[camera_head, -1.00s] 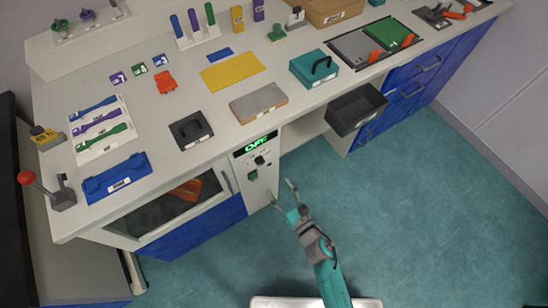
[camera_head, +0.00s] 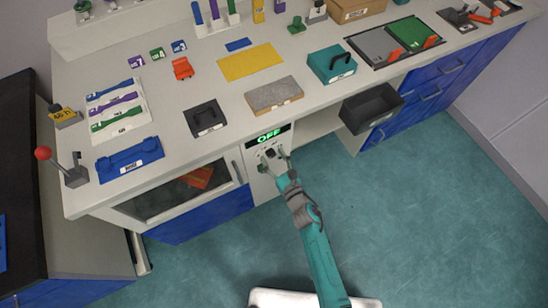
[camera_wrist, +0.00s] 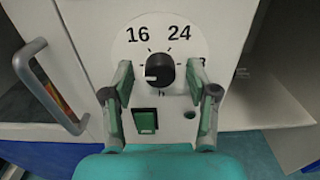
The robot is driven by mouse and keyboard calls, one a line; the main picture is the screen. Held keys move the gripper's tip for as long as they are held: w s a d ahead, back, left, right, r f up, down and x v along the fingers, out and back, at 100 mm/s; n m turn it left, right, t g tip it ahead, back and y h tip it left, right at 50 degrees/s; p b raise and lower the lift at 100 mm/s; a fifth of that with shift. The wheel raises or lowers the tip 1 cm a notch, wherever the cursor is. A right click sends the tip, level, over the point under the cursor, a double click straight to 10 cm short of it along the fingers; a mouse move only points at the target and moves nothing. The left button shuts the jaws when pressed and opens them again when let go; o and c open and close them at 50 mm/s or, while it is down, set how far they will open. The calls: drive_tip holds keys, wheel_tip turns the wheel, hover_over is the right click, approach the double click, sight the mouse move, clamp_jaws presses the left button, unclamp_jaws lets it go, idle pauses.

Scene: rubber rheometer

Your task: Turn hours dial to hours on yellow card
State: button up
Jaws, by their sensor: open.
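The hours dial is a black knob (camera_wrist: 160,73) on a white round plate, with a white mark on its left side. The numbers 16 and 24 show above it; a number at the right is partly hidden by a finger. My gripper (camera_wrist: 159,76) is open, with one finger on each side of the knob and gaps between. In the head view my gripper (camera_head: 275,156) is at the front panel, partly covering the dial. The yellow card (camera_head: 64,112) stands at the counter's left end; its writing is small, perhaps "48 h".
A green display (camera_head: 270,135) above the dial reads OFF. A green rocker switch (camera_wrist: 145,121) and a small round hole (camera_wrist: 190,114) sit below the knob. A grey door handle (camera_wrist: 47,85) stands out at the left. Open space lies right of the panel.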

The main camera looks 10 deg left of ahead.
clamp_jaws()
